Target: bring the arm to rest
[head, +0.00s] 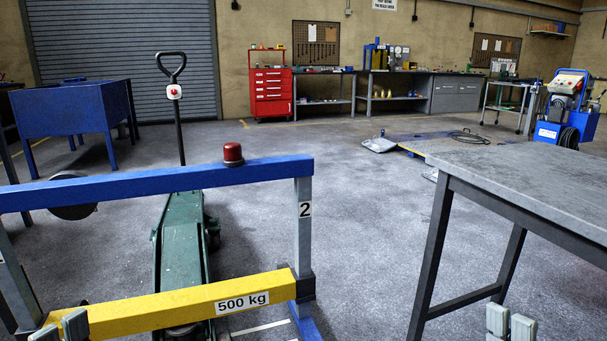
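A green trolley jack (181,245) stands on the floor at the left of the head view. Its black handle (179,120) is upright, with a loop grip at the top and a white box with a red button below it. A blue-topped frame (120,182) and a yellow beam (185,304) marked 500 kg cross in front of the jack and hide part of it. The fingertips of my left gripper (60,328) show at the bottom left, close together and empty. Those of my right gripper (510,325) show at the bottom right, also close together and empty.
A red knob (233,153) sits on the blue rail. A grey table (530,170) stands at the right. A blue bin (70,110), a red tool cabinet (270,92) and workbenches (405,72) stand further back. The floor between frame and table is clear.

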